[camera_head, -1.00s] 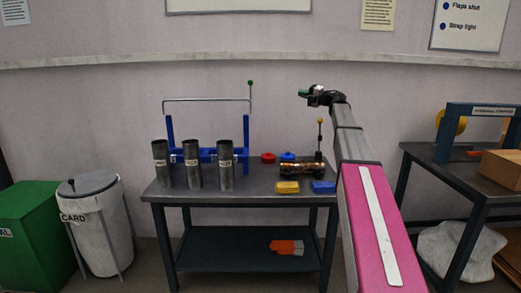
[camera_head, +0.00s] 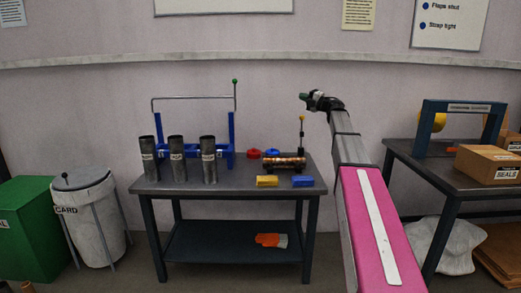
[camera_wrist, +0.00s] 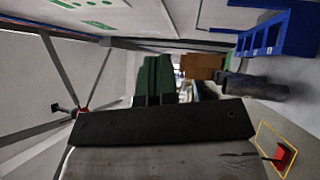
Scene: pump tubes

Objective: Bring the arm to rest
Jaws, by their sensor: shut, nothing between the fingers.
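My gripper (camera_head: 304,96) is at the end of my raised arm, up and to the right of the work table (camera_head: 232,187). It is clear of everything on the table. In the wrist view its green fingers (camera_wrist: 154,78) are together with nothing between them. My arm reaches up from the lower right of the head view, its pink part closest to the camera.
A bench with a cardboard box (camera_head: 489,165) stands right. A card bin (camera_head: 90,225) stands left.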

